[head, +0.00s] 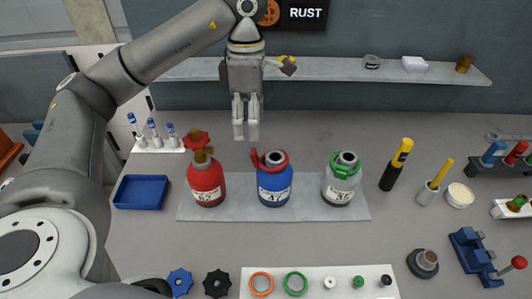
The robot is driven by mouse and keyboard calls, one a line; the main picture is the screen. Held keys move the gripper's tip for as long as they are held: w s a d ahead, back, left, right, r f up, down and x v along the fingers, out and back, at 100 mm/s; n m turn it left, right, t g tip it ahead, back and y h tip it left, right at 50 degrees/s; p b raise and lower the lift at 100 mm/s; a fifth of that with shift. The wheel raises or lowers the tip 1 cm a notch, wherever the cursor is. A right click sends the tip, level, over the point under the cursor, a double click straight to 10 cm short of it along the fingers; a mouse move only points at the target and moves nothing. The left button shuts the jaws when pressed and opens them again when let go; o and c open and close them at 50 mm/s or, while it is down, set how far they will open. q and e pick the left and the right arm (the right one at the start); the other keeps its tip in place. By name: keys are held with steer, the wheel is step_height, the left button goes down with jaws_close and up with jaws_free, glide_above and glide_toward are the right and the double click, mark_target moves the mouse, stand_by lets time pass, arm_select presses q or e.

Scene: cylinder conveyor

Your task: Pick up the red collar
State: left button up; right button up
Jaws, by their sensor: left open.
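A red collar (271,160) sits around the neck of the blue cylinder (275,187), which bears a white label; part of the collar sticks out to the upper left. The green one has a green collar (345,168). My left gripper (245,137) points down, open and empty. In the picture it is above and a little left of the red collar, apart from it. My right gripper is out of view.
The cylinders stand on a grey plate (358,211). A blue tray (141,192) is at left, with a white rack of tubes (158,147) behind it. A white strip (320,283) with rings and caps lies in front. Yellow-topped tools (396,165) stand at right.

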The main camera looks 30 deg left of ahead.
mark_target(253, 151)
arm_select(q)
step_height(253, 151, down, 4)
steer(key=shift+r+p, duration=0.15)
steer(key=shift+p, duration=0.2)
steer(key=f, duration=0.1)
steer(key=f+p, duration=0.2)
steer(key=f, duration=0.1)
steer(key=shift+d, duration=0.35)
steer(key=shift+s+f, duration=0.1)
steer(key=shift+f, duration=0.45)
steer(key=shift+c, duration=0.2)
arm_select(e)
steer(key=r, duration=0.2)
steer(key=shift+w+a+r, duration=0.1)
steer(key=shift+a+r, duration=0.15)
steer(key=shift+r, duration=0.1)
arm_select(q)
steer(key=c, duration=1)
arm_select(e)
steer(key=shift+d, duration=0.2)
arm_select(q)
steer(key=shift+o, duration=0.2)
